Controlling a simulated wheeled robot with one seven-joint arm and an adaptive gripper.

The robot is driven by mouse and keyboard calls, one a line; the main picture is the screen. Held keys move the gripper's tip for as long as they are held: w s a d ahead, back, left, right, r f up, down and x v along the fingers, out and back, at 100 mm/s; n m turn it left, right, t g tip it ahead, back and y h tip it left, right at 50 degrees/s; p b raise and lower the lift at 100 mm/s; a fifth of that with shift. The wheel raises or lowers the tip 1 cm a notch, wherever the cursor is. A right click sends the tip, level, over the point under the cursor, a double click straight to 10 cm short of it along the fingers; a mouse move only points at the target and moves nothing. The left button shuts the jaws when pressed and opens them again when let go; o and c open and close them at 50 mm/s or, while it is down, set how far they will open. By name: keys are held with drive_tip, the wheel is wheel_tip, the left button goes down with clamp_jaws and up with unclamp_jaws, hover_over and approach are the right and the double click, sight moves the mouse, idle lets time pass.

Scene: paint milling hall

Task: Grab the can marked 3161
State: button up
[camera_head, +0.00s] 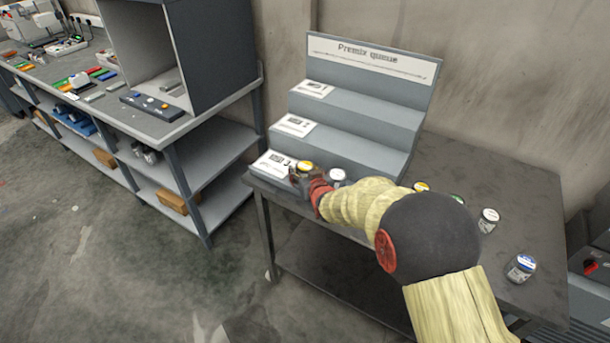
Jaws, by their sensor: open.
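Several small cans stand on the grey table, and no marking 3161 is readable on any of them. A yellow-lidded can (305,166) is at the front of the bottom step, right at my gripper (303,179). My gripper is open and its fingers are at this can; I cannot tell whether they touch it. A white-lidded can (337,176) stands just right of it. Behind my arm are another yellow-lidded can (421,187) and a green-lidded can (457,198), both partly hidden. A pale-lidded can (488,220) and a blue-and-white-lidded can (520,268) stand farther right.
A stepped grey rack (365,130) headed "Premix queue" stands at the table's back left, with white label cards on its steps. The table (520,190) has free room at right. A workbench (150,125) with a grey booth and small items is at left.

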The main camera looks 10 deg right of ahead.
drive_tip(key=c, duration=0.4)
drive_tip(key=shift+r, duration=0.1)
drive_tip(key=c, duration=0.7)
